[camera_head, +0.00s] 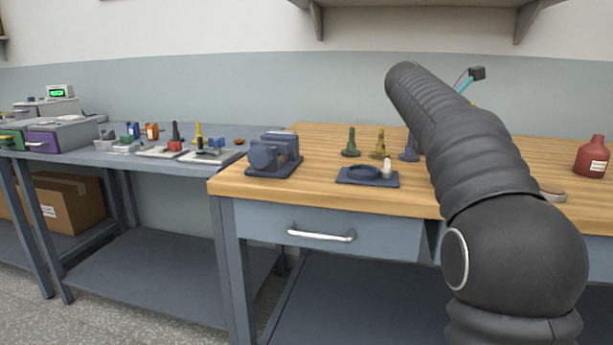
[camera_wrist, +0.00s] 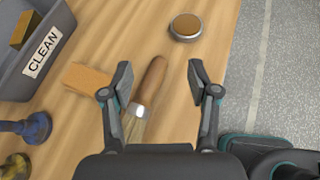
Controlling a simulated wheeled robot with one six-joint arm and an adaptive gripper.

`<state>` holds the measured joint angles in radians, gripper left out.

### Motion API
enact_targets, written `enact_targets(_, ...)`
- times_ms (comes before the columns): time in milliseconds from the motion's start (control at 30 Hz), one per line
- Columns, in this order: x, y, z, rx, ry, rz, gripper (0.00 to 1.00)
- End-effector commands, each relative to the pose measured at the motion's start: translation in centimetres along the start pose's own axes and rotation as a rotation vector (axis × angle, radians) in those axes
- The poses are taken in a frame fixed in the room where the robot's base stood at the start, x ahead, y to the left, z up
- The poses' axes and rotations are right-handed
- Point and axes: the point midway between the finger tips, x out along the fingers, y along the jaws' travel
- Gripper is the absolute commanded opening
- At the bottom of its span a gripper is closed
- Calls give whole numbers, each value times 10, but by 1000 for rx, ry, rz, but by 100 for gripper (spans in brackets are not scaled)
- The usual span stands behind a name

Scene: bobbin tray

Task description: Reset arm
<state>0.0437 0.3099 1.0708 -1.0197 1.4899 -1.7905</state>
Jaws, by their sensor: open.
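My gripper (camera_wrist: 161,78) is open and empty in the wrist view, with its two fingers spread apart above the wooden bench. A brush (camera_wrist: 150,85) with a wooden handle and pale bristles lies on the bench below, showing between the fingers. I cannot tell the exact height of the fingers over it. In the head view my dark arm rises over the right part of the bench and hides most of the gripper.
A grey bin marked CLEAN (camera_wrist: 48,45), a tan block (camera_wrist: 88,78) and a round tin (camera_wrist: 185,27) surround the brush. A blue vise (camera_head: 272,153), a dark tray (camera_head: 368,182), green (camera_head: 350,145) and yellow (camera_head: 380,147) pieces and a red bottle (camera_head: 592,157) stand on the bench.

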Motion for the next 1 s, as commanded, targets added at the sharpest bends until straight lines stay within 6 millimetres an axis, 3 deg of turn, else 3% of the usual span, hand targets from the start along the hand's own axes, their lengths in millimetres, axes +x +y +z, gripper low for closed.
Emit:
enact_targets(367, -12, -28, -26, 178, 113, 59, 60)
enact_targets(567, -24, -56, -53, 345, 226, 90, 60)
enact_targets(767, -44, -106, -107, 626, 422, 91, 60)
enact_targets(1000, -67, -176, -185, 1004, 680, -6, 60)
